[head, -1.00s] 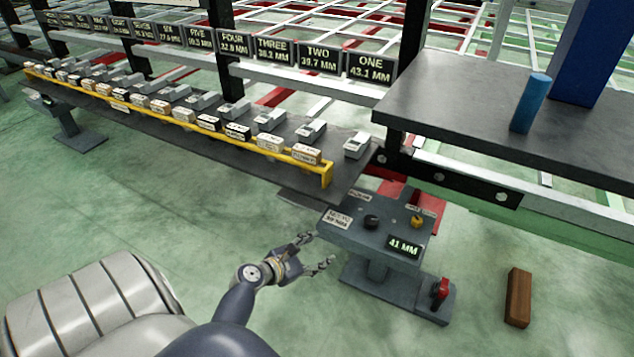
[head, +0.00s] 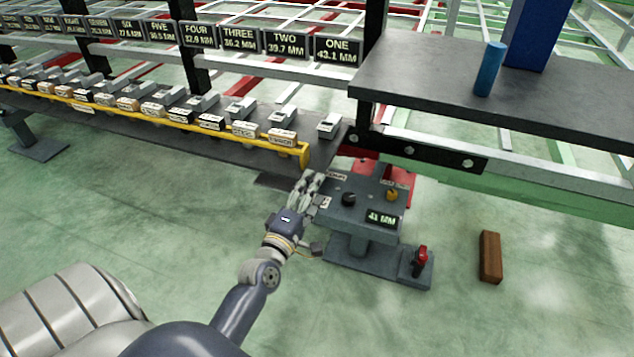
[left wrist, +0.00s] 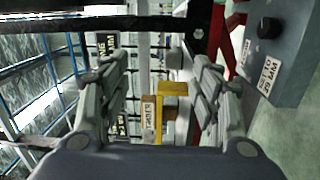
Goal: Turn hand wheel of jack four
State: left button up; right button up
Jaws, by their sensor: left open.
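No hand wheel labelled for jack four can be made out. A grey control stand (head: 365,225) has a black round knob (head: 348,199), a yellow knob (head: 392,194) and a display (head: 382,218) reading 41 MM. The black knob also shows at the upper right in the left wrist view (left wrist: 269,25), above a "set to 39 MM" label (left wrist: 269,74). My left gripper (head: 313,181) is open and empty beside the stand's left edge, left of the black knob. Its two fingers stand apart in the left wrist view (left wrist: 160,75). My right gripper is not in view.
A sign FOUR 32.9 MM (head: 200,34) hangs among several signs above a dark shelf with small blocks and a yellow rail (head: 200,130). A red-handled switch (head: 421,260) stands at the stand's foot. A brown block (head: 490,257) lies on the floor at right. Dark table (head: 430,85) behind.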

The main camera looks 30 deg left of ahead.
pick_arm(q)
jog(key=shift+s+d+r+m+t, duration=0.2)
jog(key=shift+d+r+m, duration=0.25)
jog(key=shift+r, duration=0.4)
jog(key=shift+s+d+r+m+t, duration=0.1)
jog(key=shift+d+r+m+t, duration=0.3)
jog(key=shift+r, duration=0.5)
jog(key=shift+s+d+r+m+t, duration=0.1)
jog(key=shift+d+r+m+t, duration=0.1)
jog(key=shift+d+r+m, duration=0.45)
jog(key=shift+a+r, duration=0.15)
jog(key=shift+r, duration=0.15)
